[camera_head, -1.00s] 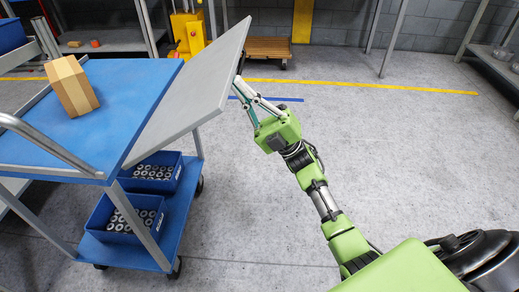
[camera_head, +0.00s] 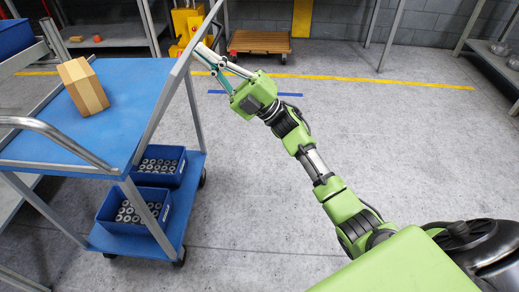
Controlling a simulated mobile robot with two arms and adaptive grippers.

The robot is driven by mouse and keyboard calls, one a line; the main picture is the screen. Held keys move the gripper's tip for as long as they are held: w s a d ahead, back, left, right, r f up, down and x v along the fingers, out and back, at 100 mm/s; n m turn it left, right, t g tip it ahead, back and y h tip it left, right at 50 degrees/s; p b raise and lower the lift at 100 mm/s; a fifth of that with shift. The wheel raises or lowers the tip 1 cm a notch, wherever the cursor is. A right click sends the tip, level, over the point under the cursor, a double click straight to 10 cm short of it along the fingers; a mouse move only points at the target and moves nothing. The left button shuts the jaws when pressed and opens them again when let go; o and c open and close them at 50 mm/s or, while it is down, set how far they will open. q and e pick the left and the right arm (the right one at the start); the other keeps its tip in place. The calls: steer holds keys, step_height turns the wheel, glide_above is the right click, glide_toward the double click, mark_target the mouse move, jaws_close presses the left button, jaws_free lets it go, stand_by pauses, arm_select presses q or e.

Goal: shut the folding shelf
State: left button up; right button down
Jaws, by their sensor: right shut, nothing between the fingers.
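The folding shelf (camera_head: 173,87) is a flat grey panel along the right side of the cart's blue top (camera_head: 125,85). It is raised and seen nearly edge-on as a narrow slanted strip. My right gripper (camera_head: 201,54) is at the panel's outer right side, near its far half, with its fingers shut and nothing between them. The fingertips seem to touch the panel, but the exact contact is hard to see. My left gripper is not in view.
A cardboard-coloured box (camera_head: 84,87) stands on the cart top. Blue bins (camera_head: 130,225) of ring-shaped parts sit on the lower shelf. A wooden dolly (camera_head: 259,44) and yellow equipment (camera_head: 187,22) are behind. The floor to the right is clear.

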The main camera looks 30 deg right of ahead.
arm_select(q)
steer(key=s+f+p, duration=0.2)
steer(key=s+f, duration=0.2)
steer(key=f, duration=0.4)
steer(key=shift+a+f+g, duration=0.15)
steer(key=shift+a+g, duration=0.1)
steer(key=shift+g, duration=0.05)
arm_select(e)
steer(key=w+a+r, duration=0.3)
steer(key=w+a, duration=0.1)
steer(key=a, duration=0.3)
steer(key=w+a+r+h, duration=0.1)
steer(key=w+a+r, duration=0.3)
steer(key=a, duration=0.3)
steer(key=shift+w+a+g, duration=0.25)
steer(key=shift+w+g, duration=0.15)
steer(key=shift+w, duration=0.05)
steer(key=shift+d+f, duration=0.1)
steer(key=shift+d, duration=0.05)
